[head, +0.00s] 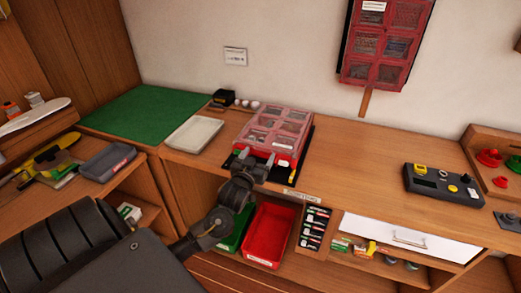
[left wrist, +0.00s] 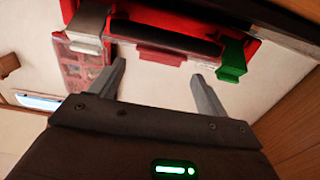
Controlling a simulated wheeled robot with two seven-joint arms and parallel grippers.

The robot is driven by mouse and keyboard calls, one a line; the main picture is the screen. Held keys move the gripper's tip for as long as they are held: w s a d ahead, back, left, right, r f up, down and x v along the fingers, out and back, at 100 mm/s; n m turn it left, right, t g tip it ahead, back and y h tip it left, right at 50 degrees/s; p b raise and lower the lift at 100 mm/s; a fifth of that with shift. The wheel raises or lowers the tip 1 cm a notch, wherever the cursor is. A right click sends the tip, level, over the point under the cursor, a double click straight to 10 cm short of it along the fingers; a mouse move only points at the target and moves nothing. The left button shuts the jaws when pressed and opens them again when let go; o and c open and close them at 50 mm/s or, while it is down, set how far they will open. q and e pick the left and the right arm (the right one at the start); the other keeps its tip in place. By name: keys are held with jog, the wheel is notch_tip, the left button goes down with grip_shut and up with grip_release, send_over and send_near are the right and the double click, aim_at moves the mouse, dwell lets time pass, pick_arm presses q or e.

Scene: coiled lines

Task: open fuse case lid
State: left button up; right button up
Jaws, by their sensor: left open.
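The fuse case (head: 275,130) is a red box with a clear, pinkish lid over several compartments. It sits on the wooden bench, and its lid looks down. In the left wrist view its red front edge crosses the top, with a red tab (left wrist: 161,56) in the middle, a grey latch-like piece (left wrist: 86,28) at left and a green one (left wrist: 232,62) at right. My left gripper (head: 257,156) is at the case's front edge. In the left wrist view its fingers (left wrist: 158,72) are apart, pointing at the red tab, with nothing between them. My right gripper is out of view.
A pale tray (head: 193,134) and green mat (head: 140,113) lie left of the case. A red compartment case (head: 387,45) hangs on the wall. A dark control box (head: 440,184) stands at right. Red (head: 268,236) and green bins sit below. The bench between case and control box is clear.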

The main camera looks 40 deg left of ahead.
pick_arm(q)
jog(key=shift+x, duration=1.4)
jog(key=shift+c, duration=0.3)
